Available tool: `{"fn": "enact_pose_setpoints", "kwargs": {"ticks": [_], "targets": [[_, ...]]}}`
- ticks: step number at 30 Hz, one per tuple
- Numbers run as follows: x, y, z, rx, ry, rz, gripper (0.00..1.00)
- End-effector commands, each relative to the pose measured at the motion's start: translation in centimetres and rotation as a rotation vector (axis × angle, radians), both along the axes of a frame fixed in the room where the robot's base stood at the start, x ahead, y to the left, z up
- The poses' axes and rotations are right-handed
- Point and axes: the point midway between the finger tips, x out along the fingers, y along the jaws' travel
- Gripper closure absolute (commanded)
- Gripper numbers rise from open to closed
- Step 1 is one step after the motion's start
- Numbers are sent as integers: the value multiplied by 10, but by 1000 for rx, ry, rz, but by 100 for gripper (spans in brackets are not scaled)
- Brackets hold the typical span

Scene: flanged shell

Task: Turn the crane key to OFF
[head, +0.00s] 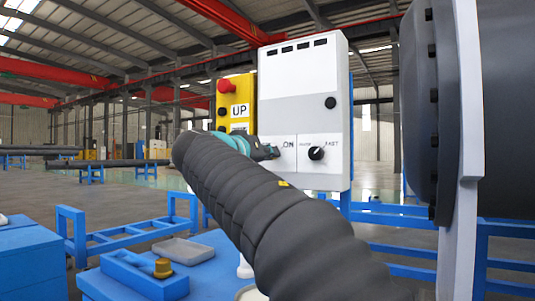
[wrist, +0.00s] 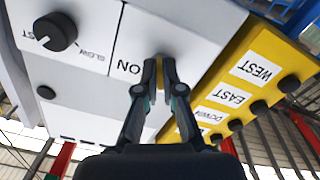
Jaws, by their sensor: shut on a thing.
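The white control box (head: 293,85) stands ahead of me, with an ON label (head: 289,145) on its lower left panel. My gripper (head: 270,151) is at that panel, just left of the label, partly hidden behind my dark arm. In the wrist view, which is upside down, my gripper (wrist: 160,64) is shut with its tips at the panel beside the ON label (wrist: 128,68). It is shut on the crane key (wrist: 159,75), of which only a thin tan sliver shows between the fingers. The key's pointing direction is hidden, and I see no OFF label.
A black speed knob (head: 316,153) sits right of the key on the same panel. A yellow button box (head: 235,98) with a red button (head: 226,86) adjoins on the left. A large dark flanged shell (head: 417,100) stands close on the right. A blue table (head: 205,265) is below.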

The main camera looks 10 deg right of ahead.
Motion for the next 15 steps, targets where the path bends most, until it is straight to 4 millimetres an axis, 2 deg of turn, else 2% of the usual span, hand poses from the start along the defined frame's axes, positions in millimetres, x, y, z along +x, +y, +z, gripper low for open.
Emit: {"fn": "enact_pose_setpoints", "kwargs": {"ticks": [15], "targets": [[0,0,2,-216,212,1,100]]}}
